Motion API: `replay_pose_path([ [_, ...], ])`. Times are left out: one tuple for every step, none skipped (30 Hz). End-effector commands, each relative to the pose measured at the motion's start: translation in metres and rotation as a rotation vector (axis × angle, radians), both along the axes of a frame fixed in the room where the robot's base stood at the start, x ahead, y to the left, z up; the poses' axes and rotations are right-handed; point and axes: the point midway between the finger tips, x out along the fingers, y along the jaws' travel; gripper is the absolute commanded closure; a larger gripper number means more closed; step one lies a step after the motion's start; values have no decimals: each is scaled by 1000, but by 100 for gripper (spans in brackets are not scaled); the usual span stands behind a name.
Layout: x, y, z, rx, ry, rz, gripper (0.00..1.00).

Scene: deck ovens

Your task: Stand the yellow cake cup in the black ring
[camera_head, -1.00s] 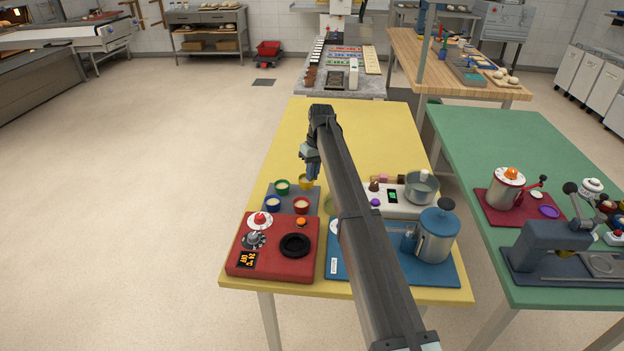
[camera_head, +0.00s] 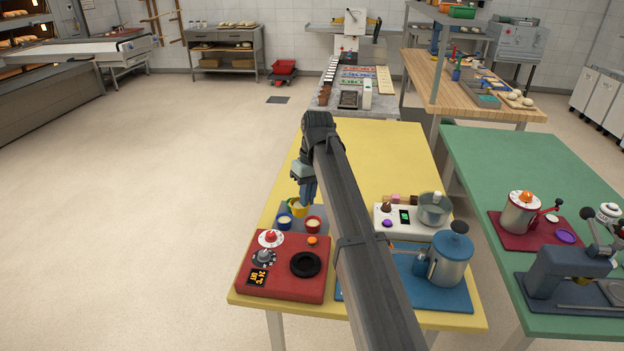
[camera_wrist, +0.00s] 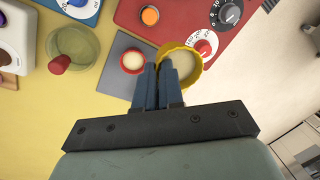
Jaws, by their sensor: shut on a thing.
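The yellow cake cup (camera_head: 300,211) is held by its side in my gripper (camera_head: 306,202). In the wrist view, the cup (camera_wrist: 183,62) has pale filling, and the fingers of my gripper (camera_wrist: 161,70) are shut on its near rim. It looks larger than the red cup and appears raised above the grey tray. The black ring (camera_head: 306,264) lies on the right part of the red box, nearer the front than my gripper. The ring is not in the wrist view.
The red box (camera_head: 250,292) carries dials and an orange button. A metal pot (camera_head: 450,260) stands right. The yellow table's back is clear.

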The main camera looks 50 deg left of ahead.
Motion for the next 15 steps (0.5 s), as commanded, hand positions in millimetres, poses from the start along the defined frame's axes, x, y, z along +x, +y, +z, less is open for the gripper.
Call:
replay_pose_path([
  [-14,-24,-3,0,0,-1,100],
  [-20,-33,-4,0,1,-1,100],
  [-25,-44,-5,-1,1,-4,100],
  [-29,-52,-6,-1,1,-6,100],
  [-33,-59,-7,0,1,-9,100],
  [-37,-68,-9,-1,1,-14,100],
  [-40,-74,-10,-1,1,-17,100],
  [-43,-79,-11,-1,1,-21,100],
  [-46,-85,-12,-1,2,-25,100],
  [-47,-89,-13,-1,2,-28,100],
  [-49,-92,-14,-1,2,-31,100],
  [-50,-95,-15,-1,2,-35,100],
  [-52,-97,-15,-1,2,-38,100],
  [-52,-99,-15,-1,2,-42,100],
  [-53,-100,-16,-1,2,-47,100],
])
